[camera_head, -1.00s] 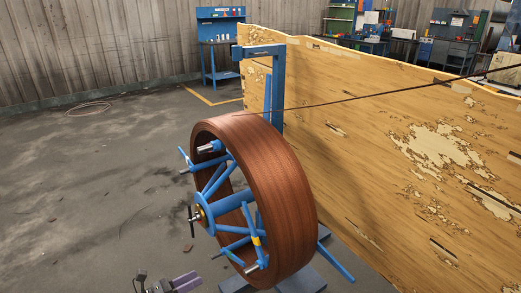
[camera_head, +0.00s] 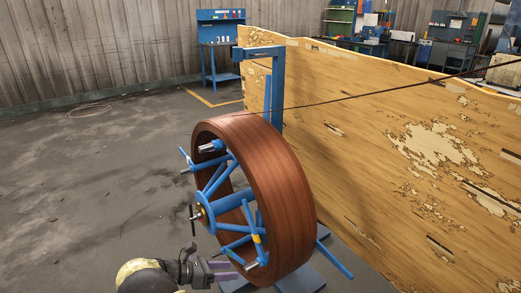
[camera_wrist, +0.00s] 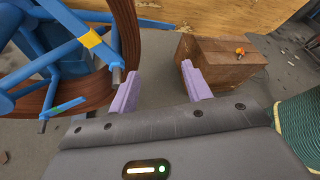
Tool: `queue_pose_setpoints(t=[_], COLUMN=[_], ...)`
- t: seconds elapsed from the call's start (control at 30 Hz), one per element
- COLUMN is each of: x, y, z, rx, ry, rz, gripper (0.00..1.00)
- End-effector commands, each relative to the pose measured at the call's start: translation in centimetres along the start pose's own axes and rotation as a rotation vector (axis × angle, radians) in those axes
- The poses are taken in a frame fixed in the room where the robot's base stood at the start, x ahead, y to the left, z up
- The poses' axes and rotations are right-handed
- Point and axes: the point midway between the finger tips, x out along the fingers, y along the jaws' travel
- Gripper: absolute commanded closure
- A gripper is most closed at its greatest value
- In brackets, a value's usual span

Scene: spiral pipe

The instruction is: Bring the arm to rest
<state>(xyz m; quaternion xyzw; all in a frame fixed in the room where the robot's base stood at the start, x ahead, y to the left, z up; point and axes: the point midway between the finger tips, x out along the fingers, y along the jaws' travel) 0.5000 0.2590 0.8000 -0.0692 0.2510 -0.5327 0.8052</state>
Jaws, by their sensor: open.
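My gripper (camera_head: 228,271) shows at the bottom of the head view, in front of the lower part of the reel. Its two purple fingers stand apart with nothing between them in the wrist view (camera_wrist: 158,90). The reel is a large brown coil (camera_head: 288,200) on a blue spoked frame (camera_head: 228,203). In the wrist view the coil (camera_wrist: 125,35) and blue spokes (camera_wrist: 50,55) are at the left, close beside the left finger. I cannot tell whether they touch.
A wooden box (camera_wrist: 222,65) with a small orange item on top (camera_wrist: 240,51) lies beyond the right finger. A green ribbed thing (camera_wrist: 298,120) is at the right edge. A tall wooden panel (camera_head: 400,150) stands right of the reel. Floor (camera_head: 90,190) at the left is clear.

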Motion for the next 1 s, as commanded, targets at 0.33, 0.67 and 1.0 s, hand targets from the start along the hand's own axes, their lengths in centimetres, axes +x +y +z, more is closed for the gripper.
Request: queue_pose_setpoints(t=[0.33, 0.67, 1.0], x=[8.8, 12.6, 13.8], y=[-6.3, -14.0, -22.1], z=[3.6, 5.8, 7.5], rx=[0.448, 0.991, 1.600], ry=[0.498, 0.881, 1.138], rz=[-0.161, -0.371, -0.619], gripper=[0.51, 0.51, 0.51])
